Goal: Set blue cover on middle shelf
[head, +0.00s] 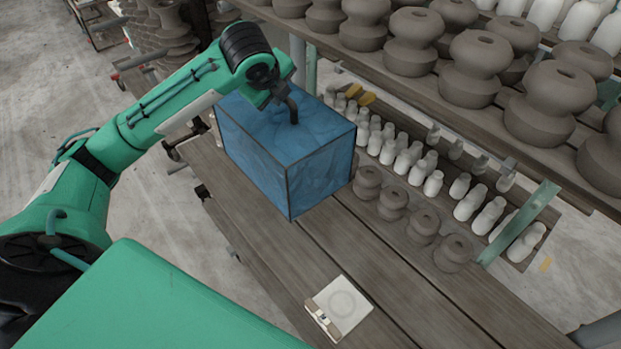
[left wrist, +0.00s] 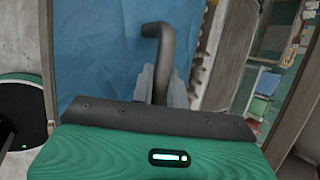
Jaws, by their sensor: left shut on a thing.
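The blue cover (head: 268,163) is a blue, box-shaped cover with dark edges and a bent dark handle (head: 293,107) on top. My left gripper (head: 281,97) is shut on that handle from above. In the left wrist view the fingers (left wrist: 163,84) clasp the handle, with the blue face behind. The cover is upright over the grey wooden planks of the shelf (head: 400,295); whether its bottom touches them I cannot tell. What is under the cover is hidden. My right gripper is not in view.
A white square piece (head: 340,306) lies on the planks in front. Several small dark pots (head: 392,204) and white bottles (head: 425,172) stand right of the cover. A higher shelf (head: 400,85) carries large clay vases. Bare plank lies between the cover and the white piece.

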